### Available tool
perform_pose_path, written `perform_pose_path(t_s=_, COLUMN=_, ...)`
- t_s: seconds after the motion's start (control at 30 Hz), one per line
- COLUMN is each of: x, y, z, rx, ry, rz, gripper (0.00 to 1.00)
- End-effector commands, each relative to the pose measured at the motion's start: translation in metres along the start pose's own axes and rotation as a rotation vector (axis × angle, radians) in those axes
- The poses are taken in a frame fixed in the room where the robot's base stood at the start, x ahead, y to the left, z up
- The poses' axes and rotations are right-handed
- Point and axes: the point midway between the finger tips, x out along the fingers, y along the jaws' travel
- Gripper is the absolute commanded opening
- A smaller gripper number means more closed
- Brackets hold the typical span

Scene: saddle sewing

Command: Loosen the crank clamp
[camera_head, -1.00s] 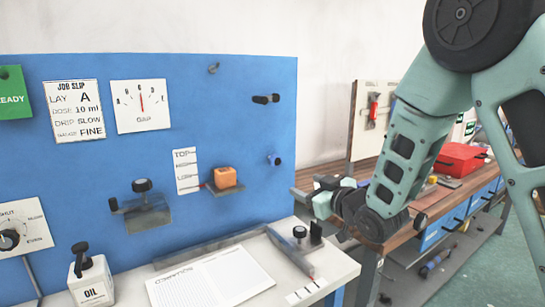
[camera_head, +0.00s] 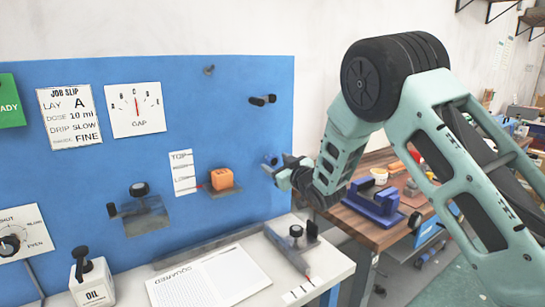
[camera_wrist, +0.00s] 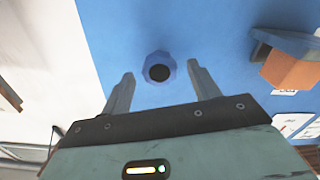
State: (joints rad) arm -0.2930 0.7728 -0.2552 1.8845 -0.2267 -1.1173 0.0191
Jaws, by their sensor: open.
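A blue round knob (camera_head: 269,160) with a dark centre sticks out of the blue panel near its right edge. It also shows in the wrist view (camera_wrist: 158,57). My gripper (camera_head: 287,171) is close in front of it. In the wrist view my gripper (camera_wrist: 160,70) is open, with the knob between and slightly beyond the fingertips and a gap on both sides. I cannot tell from the frames whether this knob belongs to the crank clamp. A dark bracket with a black knob and side handle (camera_head: 140,190) is on the panel at left.
An orange block (camera_head: 222,178) sits on a small shelf (camera_head: 224,190) left of the blue knob. A black peg (camera_head: 262,100) juts out above. A black-knobbed fixture (camera_head: 297,232) stands on the white table below. A wooden bench (camera_head: 375,232) with blue fixtures is at right.

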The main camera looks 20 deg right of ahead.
Motion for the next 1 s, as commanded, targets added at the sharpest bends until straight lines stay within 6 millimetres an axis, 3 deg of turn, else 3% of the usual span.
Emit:
perform_pose_path(t_s=0.2, x=0.025, y=0.0, z=-0.001, rx=0.0, ry=0.001, rz=0.0, gripper=0.61)
perform_pose_path(t_s=0.57, x=0.031, y=0.0, z=0.0, rx=0.001, ry=0.0, rz=0.001, gripper=0.61)
perform_pose_path(t_s=0.6, x=0.031, y=0.0, z=0.0, rx=0.001, ry=0.0, rz=0.001, gripper=0.58)
perform_pose_path(t_s=0.77, x=0.031, y=0.0, z=0.0, rx=0.0, ry=0.0, rz=0.0, gripper=0.16)
perform_pose_path(t_s=1.0, x=0.031, y=0.0, z=0.001, rx=-0.01, ry=0.0, rz=0.0, gripper=0.16)
